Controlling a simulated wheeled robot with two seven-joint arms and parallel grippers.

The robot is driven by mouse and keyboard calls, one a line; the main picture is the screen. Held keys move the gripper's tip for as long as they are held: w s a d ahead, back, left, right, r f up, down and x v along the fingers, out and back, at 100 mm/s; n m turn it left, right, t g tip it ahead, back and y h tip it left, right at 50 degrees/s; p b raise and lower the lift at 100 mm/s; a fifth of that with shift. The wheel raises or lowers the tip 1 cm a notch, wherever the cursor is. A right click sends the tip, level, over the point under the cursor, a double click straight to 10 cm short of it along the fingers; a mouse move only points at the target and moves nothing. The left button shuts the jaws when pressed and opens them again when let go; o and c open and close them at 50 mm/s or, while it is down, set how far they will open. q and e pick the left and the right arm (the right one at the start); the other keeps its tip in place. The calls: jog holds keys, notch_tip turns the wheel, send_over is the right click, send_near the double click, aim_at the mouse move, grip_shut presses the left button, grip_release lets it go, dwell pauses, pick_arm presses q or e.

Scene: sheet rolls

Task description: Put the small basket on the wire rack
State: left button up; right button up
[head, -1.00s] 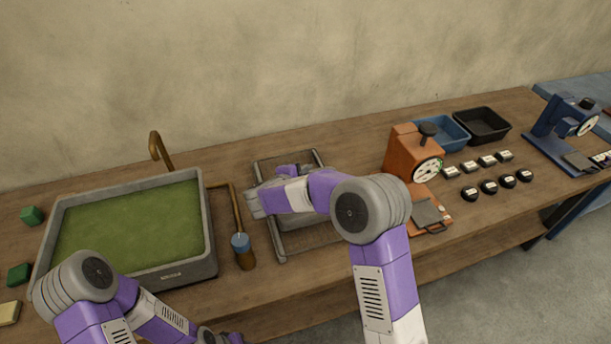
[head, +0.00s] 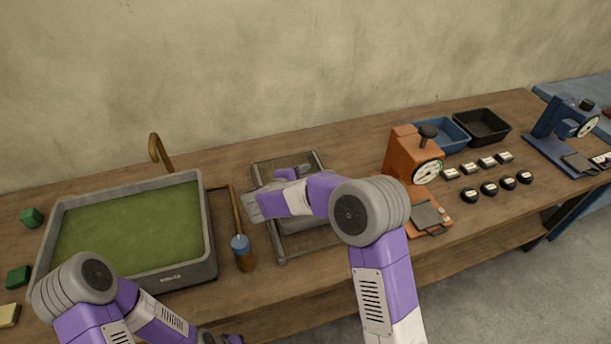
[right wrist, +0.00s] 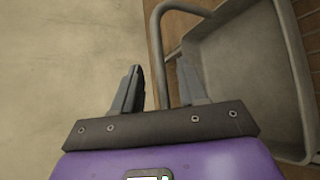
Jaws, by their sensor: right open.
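The small basket (right wrist: 245,80) is a shallow grey metal tray with a bent bar handle (right wrist: 165,45) at its left side in the right wrist view.
An orange press (head: 400,160) stands right of the rack. Blue (head: 455,128) and black bins (head: 482,125) stand behind several small labelled pieces.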

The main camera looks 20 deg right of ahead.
jog(key=v, duration=1.1)
jog(key=shift+s+a+p, duration=0.15)
jog(key=shift+a+p, duration=0.05)
jog(key=shift+p, duration=0.1)
